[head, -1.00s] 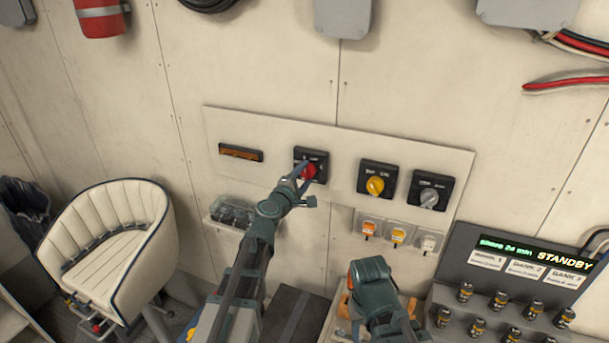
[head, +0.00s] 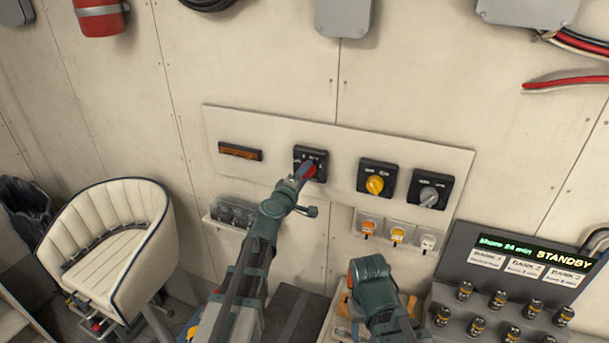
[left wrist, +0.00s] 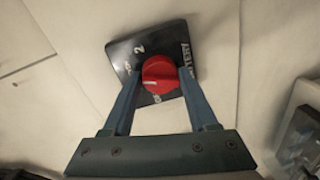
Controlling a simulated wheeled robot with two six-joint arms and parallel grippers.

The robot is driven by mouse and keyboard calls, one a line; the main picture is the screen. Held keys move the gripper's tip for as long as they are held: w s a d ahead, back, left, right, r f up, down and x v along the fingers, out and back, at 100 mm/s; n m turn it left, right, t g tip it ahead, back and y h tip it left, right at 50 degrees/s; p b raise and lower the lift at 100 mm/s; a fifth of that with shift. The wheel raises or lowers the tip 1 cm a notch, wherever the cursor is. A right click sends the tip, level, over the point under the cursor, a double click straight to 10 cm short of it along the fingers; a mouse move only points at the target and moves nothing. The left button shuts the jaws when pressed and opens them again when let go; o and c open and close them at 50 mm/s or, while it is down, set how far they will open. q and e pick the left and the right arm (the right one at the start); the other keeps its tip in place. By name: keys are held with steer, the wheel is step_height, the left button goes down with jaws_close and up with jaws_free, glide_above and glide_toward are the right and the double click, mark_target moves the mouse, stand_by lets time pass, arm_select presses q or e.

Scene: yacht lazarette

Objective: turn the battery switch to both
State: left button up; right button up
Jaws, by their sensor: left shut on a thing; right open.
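The battery switch is a black square plate (head: 300,153) with a red round knob (head: 312,172), on the pale wall panel. My left gripper (head: 303,173) is at the knob. In the left wrist view the fingers of my left gripper (left wrist: 162,92) are shut on the sides of the red knob (left wrist: 162,73). A white mark on the knob points left. A "2" shows at the upper left of the plate (left wrist: 140,48), with lettering at its right edge, too blurred to read surely. My right arm shows low in the head view; its fingers are not visible.
Right of the red switch are a yellow-knob switch (head: 375,185) and a grey-knob switch (head: 428,196). Small tagged sockets (head: 397,234) sit below them. A display box (head: 525,258) reading STANDBY stands at lower right. A cream seat (head: 105,225) is at left.

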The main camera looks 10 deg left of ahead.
arm_select(q)
steer(key=o, duration=1.4)
steer(key=shift+c, duration=0.2)
steer(key=shift+s, duration=0.1)
